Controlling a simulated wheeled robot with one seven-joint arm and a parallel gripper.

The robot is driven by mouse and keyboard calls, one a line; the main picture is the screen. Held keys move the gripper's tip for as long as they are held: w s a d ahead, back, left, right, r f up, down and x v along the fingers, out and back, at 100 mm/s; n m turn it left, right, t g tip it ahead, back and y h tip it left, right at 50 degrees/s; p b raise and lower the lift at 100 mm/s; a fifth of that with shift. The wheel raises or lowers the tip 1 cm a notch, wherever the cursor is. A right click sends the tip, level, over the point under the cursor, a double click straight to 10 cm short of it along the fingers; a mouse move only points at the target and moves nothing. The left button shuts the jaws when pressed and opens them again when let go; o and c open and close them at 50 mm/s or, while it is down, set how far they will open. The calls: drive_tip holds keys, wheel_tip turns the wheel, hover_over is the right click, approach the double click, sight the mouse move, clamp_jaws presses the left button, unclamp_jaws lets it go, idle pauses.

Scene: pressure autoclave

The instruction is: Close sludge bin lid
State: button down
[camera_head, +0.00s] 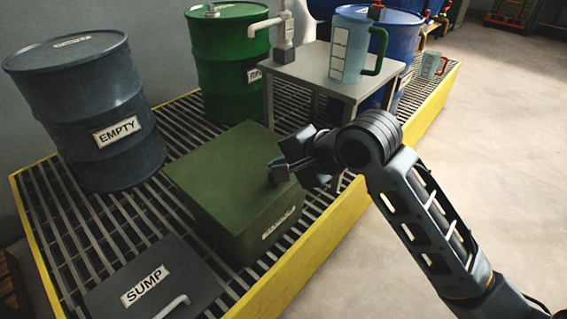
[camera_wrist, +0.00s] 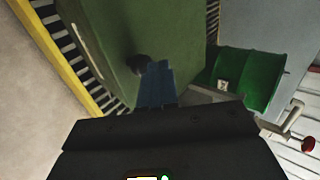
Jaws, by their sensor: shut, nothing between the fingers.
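The green bin (camera_head: 225,185) stands on the grated platform in the middle of the head view. Its lid (camera_head: 215,160) lies flat across the top, and I see no open gap. A small label on its front side is too small to read. My gripper (camera_head: 275,172) is at the right edge of the lid, fingers together and empty. In the wrist view the blue-grey fingers (camera_wrist: 156,70) point at the green bin (camera_wrist: 115,30), beside a small dark round knob (camera_wrist: 138,63). I cannot tell whether the fingers touch the knob or lid.
A dark drum marked EMPTY (camera_head: 90,110) stands at left, a green drum (camera_head: 228,65) behind. A small grey table (camera_head: 310,70) with a jug (camera_head: 350,48) stands behind my gripper. A SUMP cover (camera_head: 150,285) lies in front. The yellow platform edge (camera_head: 330,230) borders open floor at right.

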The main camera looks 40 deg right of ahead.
drive_tip(key=b+v, duration=0.1)
drive_tip(key=v, duration=1)
drive_tip(key=shift+s, duration=0.2)
